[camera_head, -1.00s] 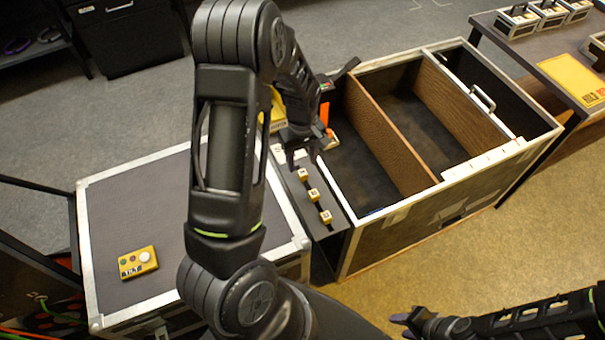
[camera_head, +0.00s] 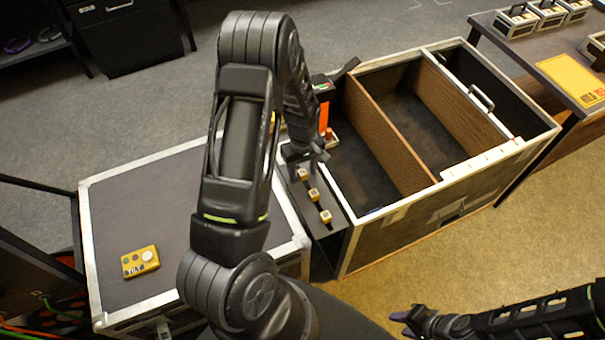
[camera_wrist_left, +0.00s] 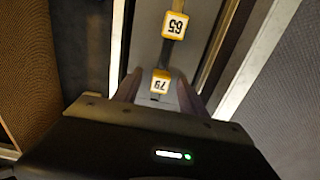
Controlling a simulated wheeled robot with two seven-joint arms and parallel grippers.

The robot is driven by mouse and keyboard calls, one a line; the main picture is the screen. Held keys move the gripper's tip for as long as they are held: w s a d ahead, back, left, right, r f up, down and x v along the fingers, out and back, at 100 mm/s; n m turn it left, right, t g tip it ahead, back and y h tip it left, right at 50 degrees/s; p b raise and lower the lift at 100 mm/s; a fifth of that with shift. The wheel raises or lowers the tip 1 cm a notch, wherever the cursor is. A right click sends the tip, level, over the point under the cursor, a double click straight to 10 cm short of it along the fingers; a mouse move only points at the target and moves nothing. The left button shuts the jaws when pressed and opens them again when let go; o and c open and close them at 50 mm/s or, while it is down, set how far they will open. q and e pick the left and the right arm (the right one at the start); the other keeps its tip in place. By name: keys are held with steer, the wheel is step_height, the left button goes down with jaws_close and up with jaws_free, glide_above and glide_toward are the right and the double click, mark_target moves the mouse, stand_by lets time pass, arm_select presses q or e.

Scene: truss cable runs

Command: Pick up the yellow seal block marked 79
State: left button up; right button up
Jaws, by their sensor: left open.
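The yellow seal block marked 79 shows in the left wrist view (camera_wrist_left: 160,81), its white face and number upside down, between my left gripper's fingers. My left gripper (camera_wrist_left: 160,92) is open, with a finger on either side of the block; I cannot tell whether they touch it. In the head view, my left gripper (camera_head: 304,163) is over the far end of a row of small yellow blocks, and the far block (camera_head: 302,174) is right below it. My right gripper (camera_head: 405,324) is low at the right, away from the blocks; its jaw opening is unclear.
A block marked 65 (camera_wrist_left: 174,25) sits in line with 79 on the narrow dark strip. Another block (camera_head: 326,216) is at the near end. An open divided case (camera_head: 420,200) stands right of the strip. A yellow button box (camera_head: 140,261) lies on the left case (camera_head: 170,220).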

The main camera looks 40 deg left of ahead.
arm_select(q)
steer(key=shift+c, duration=0.2)
jaws_close()
stand_by(0.6)
